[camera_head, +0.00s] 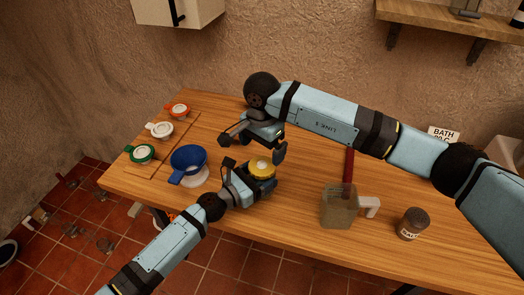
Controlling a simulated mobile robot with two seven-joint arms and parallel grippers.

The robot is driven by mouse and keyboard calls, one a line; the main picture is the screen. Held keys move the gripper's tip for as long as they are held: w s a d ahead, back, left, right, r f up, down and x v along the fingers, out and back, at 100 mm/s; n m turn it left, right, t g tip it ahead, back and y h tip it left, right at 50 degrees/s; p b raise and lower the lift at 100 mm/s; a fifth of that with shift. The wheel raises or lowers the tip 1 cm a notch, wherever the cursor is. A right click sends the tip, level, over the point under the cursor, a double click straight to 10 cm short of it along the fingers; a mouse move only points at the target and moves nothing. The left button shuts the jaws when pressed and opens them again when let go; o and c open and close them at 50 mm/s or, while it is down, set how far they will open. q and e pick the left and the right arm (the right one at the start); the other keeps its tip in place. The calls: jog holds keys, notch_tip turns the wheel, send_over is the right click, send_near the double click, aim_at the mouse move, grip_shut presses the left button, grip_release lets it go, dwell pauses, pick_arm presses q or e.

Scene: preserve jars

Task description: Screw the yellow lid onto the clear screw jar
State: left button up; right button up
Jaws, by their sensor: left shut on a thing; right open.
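The yellow lid (262,169), with a pale centre, sits level at the middle of the table, just above the fingers of my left gripper (256,184). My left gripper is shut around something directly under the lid. This appears to be the clear screw jar, almost wholly hidden by the fingers and lid. How far the lid is threaded cannot be seen. My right gripper (256,143) is open and empty, just behind and above the lid, apart from it as far as I can tell.
Orange (177,110), white (160,130) and green (142,153) ringed lids lie at the table's left. A blue funnel (188,158) stands beside my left gripper.

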pick_arm(q)
jog(key=shift+r, duration=0.1)
pick_arm(e)
notch_tip(320, 180, up, 10)
pick_arm(q)
jog(key=o, duration=1.6)
jog(key=shift+o, duration=0.2)
jog(key=shift+s+a, duration=0.3)
jog(key=shift+a, duration=0.1)
jog(key=b+v, duration=0.1)
jog(key=v, duration=1.2)
jog(key=shift+d+b, duration=0.1)
jog(key=shift+b, duration=0.2)
pick_arm(e)
jog(key=shift+f, duration=0.75)
